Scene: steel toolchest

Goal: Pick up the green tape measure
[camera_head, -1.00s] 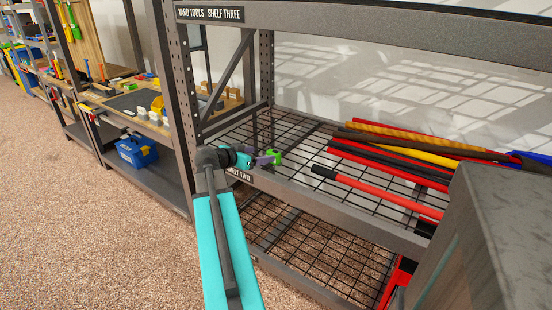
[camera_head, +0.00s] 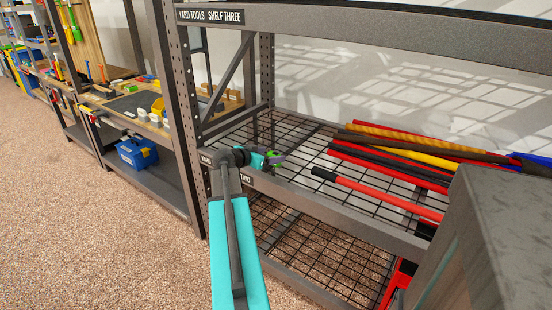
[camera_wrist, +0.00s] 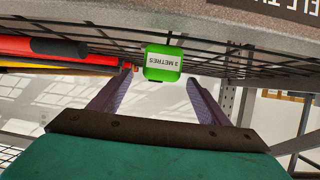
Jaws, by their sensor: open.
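The green tape measure (camera_wrist: 163,69) has a white label reading "3 METRES" and appears upside down in the wrist view. It sits on the wire shelf close to its front edge. My gripper (camera_wrist: 160,82) is open, with one finger on each side of the tape measure and clear gaps between. I cannot tell whether the tape measure lies fully between the fingertips or just beyond them. In the head view my gripper (camera_head: 277,157) is at the shelf's front edge and hides part of the tape measure (camera_head: 271,154).
Long red, yellow and black handles (camera_head: 400,160) lie on the same wire shelf (camera_head: 300,152) to the right. A steel upright (camera_head: 187,120) stands left of my gripper. The wire around the tape measure is clear.

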